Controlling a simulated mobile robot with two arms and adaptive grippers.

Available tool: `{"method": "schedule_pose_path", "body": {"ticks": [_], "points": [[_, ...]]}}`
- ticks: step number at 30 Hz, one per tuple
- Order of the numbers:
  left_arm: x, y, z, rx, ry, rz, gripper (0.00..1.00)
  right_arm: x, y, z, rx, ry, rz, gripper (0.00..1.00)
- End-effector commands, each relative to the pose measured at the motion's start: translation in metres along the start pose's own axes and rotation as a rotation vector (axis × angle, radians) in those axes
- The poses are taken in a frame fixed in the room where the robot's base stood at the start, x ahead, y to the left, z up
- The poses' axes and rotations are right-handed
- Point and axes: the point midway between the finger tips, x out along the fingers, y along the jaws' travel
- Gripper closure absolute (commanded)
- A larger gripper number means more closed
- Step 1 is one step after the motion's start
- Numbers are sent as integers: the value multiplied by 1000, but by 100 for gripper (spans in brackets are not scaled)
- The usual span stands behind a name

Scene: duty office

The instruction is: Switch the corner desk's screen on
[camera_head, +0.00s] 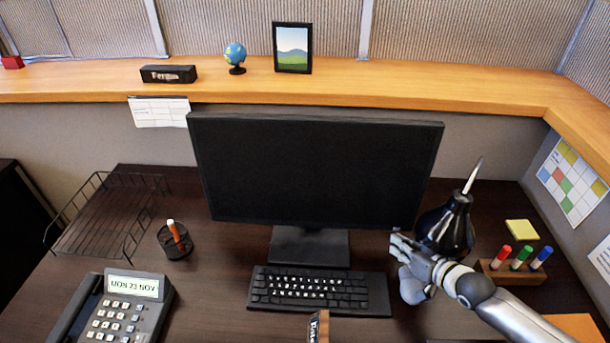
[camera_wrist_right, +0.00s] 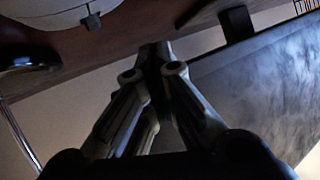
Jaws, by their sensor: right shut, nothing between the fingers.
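The corner desk's screen (camera_head: 315,170) stands upright on its black stand (camera_head: 310,246), and its face is dark. In the head view my right gripper (camera_head: 396,242) is shut and empty, just below the lower right corner of the screen. I cannot tell whether its fingertips touch the bezel. In the right wrist view the shut fingers (camera_wrist_right: 155,52) point away from the camera, with the screen's dark surface (camera_wrist_right: 260,90) to their right. No power button shows clearly. My left gripper is not in view.
A keyboard (camera_head: 320,291) lies before the stand. A glossy black object with a metal spike (camera_head: 448,224) stands close behind my right gripper, and a marker holder (camera_head: 512,270) is to its right. A phone (camera_head: 125,310), pen cup (camera_head: 175,243) and wire tray (camera_head: 100,215) are at left.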

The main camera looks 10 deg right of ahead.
Motion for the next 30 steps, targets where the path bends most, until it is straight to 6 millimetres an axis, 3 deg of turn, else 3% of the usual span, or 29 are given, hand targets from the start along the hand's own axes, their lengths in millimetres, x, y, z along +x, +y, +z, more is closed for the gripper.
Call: {"method": "schedule_pose_path", "body": {"ticks": [30], "points": [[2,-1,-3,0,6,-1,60,7,4,-4,0,0,0,100]]}}
